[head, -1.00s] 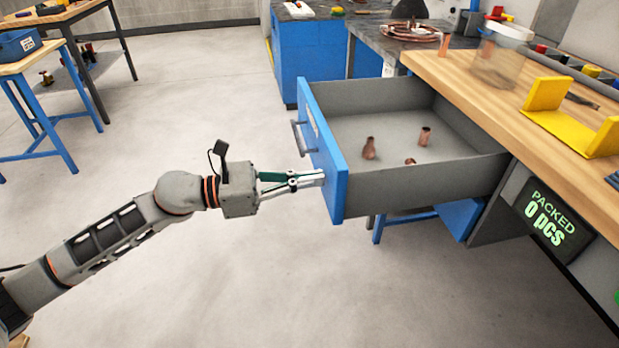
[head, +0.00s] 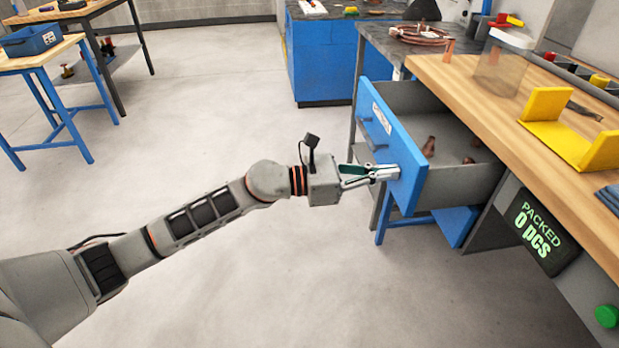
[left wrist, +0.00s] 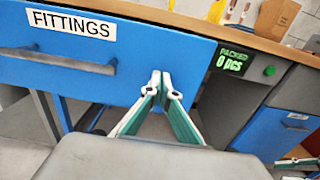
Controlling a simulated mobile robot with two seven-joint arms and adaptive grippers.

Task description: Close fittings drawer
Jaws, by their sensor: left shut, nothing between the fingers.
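The blue-fronted fittings drawer (head: 408,148) is partly open under the wooden workbench. Its FITTINGS label (left wrist: 68,22) and grey handle (left wrist: 70,60) show in the left wrist view. Copper fittings (head: 429,146) are inside the drawer, partly hidden by its front. My left gripper (head: 394,172) is shut and empty, its fingertips at the drawer front near its right side, away from the handle. Its shut fingertips also show in the left wrist view (left wrist: 161,80). What looks like part of my right gripper (left wrist: 298,164) is at that view's lower right edge, cut off.
The workbench (head: 470,85) carries a yellow bracket (head: 560,140) and a clear container (head: 502,68). A display (head: 540,232) reading PACKED 0 pcs and a green button (head: 606,316) are on the bench's front. The floor left of the drawer is clear.

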